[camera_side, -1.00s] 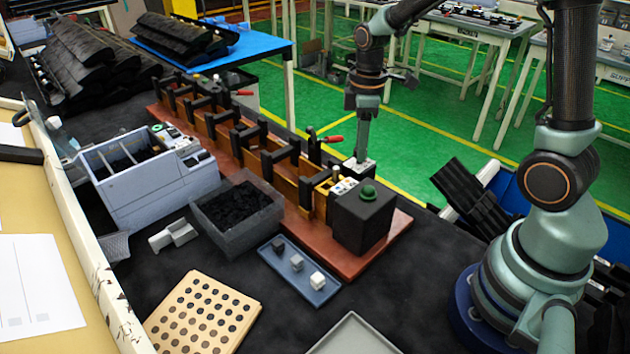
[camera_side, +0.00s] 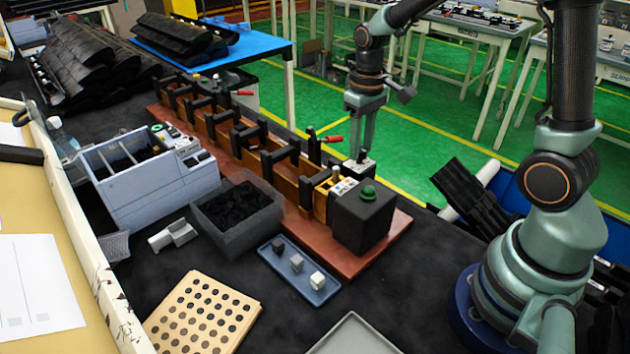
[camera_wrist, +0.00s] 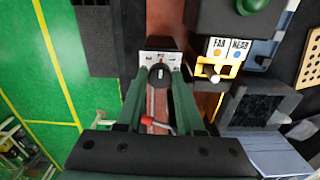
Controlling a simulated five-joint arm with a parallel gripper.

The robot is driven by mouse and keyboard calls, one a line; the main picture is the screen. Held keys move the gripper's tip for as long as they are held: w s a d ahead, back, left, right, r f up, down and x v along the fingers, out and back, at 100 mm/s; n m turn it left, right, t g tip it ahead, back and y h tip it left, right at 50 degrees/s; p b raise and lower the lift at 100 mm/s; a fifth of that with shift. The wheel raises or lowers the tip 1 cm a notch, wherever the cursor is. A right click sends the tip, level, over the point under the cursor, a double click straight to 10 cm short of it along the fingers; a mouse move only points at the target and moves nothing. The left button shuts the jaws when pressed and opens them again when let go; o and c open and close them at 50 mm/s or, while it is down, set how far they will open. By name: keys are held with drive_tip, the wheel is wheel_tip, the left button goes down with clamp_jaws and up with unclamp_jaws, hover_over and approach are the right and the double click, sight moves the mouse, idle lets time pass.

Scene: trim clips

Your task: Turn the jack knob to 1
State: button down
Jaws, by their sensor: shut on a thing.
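The jack knob is a round black knob with a white mark (camera_wrist: 160,75), beside a white plate (camera_wrist: 160,57) with small dark and red marks too small to read. My gripper (camera_wrist: 161,78) points down with one finger on each side of the knob, shut on it. The white mark lies roughly along the picture's vertical in the wrist view. In the side view my gripper (camera_side: 362,156) is at the knob, behind the black box with the green button (camera_side: 368,193). The knob's plate is mostly hidden there.
A FAR/NEAR panel (camera_wrist: 228,48) with a yellow lever is close by on the right in the wrist view. A red-handled clamp (camera_side: 332,139) stands on the long wooden fixture. A grey bin (camera_side: 246,232) and a blue tray (camera_side: 315,296) lie in front.

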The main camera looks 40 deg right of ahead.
sight(361, 149)
drive_tip(key=m, duration=0.4)
drive_tip(key=shift+r+m, duration=0.1)
drive_tip(key=shift+m, duration=2.1)
drive_tip(key=c, duration=0.5)
unclamp_jaws()
drive_tip(key=shift+c, duration=0.2)
wheel_tip(361, 149, up, 12)
